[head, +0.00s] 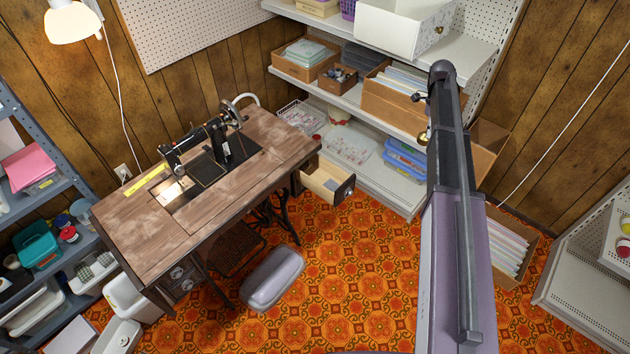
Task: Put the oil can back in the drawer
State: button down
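The open drawer (318,182) juts from the right end of the wooden treadle sewing table (128,222). It has pale wooden walls and a dark front with a round knob, and something greyish lies inside. My arm rises at the right of the view, and its upper part hides what is behind it. A small dark part beside the arm may belong to my gripper (418,97); its fingers cannot be made out. A small brass-coloured thing (424,137) shows just below, at the arm's left edge. I cannot tell if it is the oil can or if it is held.
A black sewing machine (215,140) stands on the table. A grey padded stool (272,278) sits on the patterned floor before it. White shelves (385,190) with boxes stand behind, right of the drawer. The floor between drawer and arm is clear.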

jog(key=shift+w+a, duration=0.15)
jog(key=shift+a, duration=0.45)
jog(key=shift+a+f+n+b, duration=0.2)
jog(key=shift+f+n+b, duration=0.15)
jog(key=shift+n, duration=0.15)
jog(key=s+a+f+m+t+y+b, duration=0.1)
jog(key=s+a+f+m+t+b, duration=0.3)
jog(key=a+f+m+b, duration=0.7)
jog(key=s+a+f+m+t+y+b, duration=0.1)
jog(key=s+a+f+m+t+b, duration=0.3)
jog(key=a+f+m+b, duration=0.7)
jog(key=shift+s+a+f+m+t+y+b, duration=0.35)
jog(key=shift+a+m, duration=0.95)
jog(key=shift+m, duration=3.9)
jog(key=shift+w, duration=0.2)
